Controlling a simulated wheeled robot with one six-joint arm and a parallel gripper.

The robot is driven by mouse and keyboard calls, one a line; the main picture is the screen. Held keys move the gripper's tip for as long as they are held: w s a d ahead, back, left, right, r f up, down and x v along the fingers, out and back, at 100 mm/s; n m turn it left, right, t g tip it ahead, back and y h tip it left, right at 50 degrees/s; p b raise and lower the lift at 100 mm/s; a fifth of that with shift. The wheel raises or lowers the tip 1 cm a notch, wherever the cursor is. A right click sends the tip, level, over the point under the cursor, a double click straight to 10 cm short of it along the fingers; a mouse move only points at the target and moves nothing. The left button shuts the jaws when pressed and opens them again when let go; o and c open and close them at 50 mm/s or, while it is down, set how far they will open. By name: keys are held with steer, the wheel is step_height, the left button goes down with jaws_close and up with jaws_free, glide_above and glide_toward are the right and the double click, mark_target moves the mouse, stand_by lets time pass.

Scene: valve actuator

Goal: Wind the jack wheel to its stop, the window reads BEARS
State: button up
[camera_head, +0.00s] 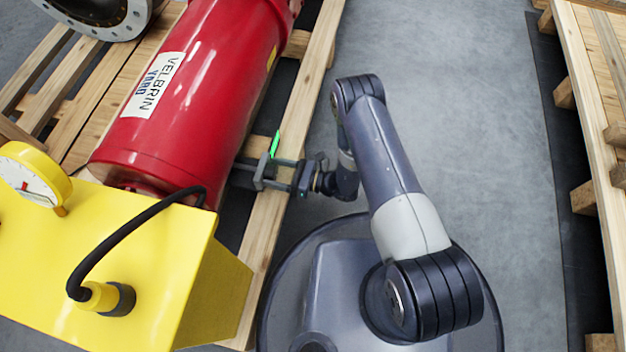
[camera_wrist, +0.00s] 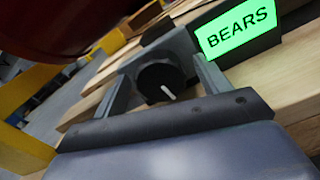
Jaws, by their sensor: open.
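The jack wheel is a small black knob (camera_wrist: 158,80) with a white pointer mark, seen in the wrist view. The lit green window (camera_wrist: 237,34) beside it on the right reads BEARS; it shows as a thin green strip in the head view (camera_head: 275,144). My gripper (camera_head: 257,174) is open beside the red cylinder, low over the pallet's edge. In the wrist view its two grey fingers (camera_wrist: 162,62) stand on either side of the knob. I cannot tell whether either finger touches it. In the head view the knob is hidden.
The red cylinder (camera_head: 200,95) lies on a wooden pallet (camera_head: 310,85), next to a yellow box (camera_head: 150,270) with a gauge (camera_head: 30,175) and a black hose (camera_head: 130,230). A metal flange (camera_head: 95,12) is at top left. Open grey floor (camera_head: 470,120) reaches another pallet (camera_head: 590,100) at right.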

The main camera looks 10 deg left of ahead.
steer(key=n+p, duration=0.1)
steer(key=n, duration=0.4)
steer(key=shift+s+r+n, duration=0.1)
steer(key=shift+n, duration=0.3)
steer(key=n+p, duration=0.3)
steer(key=n, duration=0.2)
steer(key=shift+s+n, duration=0.1)
steer(key=shift+n, duration=0.2)
steer(key=d+m+p, duration=0.1)
steer(key=d+p, duration=0.1)
steer(key=d, duration=0.8)
steer(key=shift+s+d, duration=0.35)
steer(key=shift+s, duration=0.1)
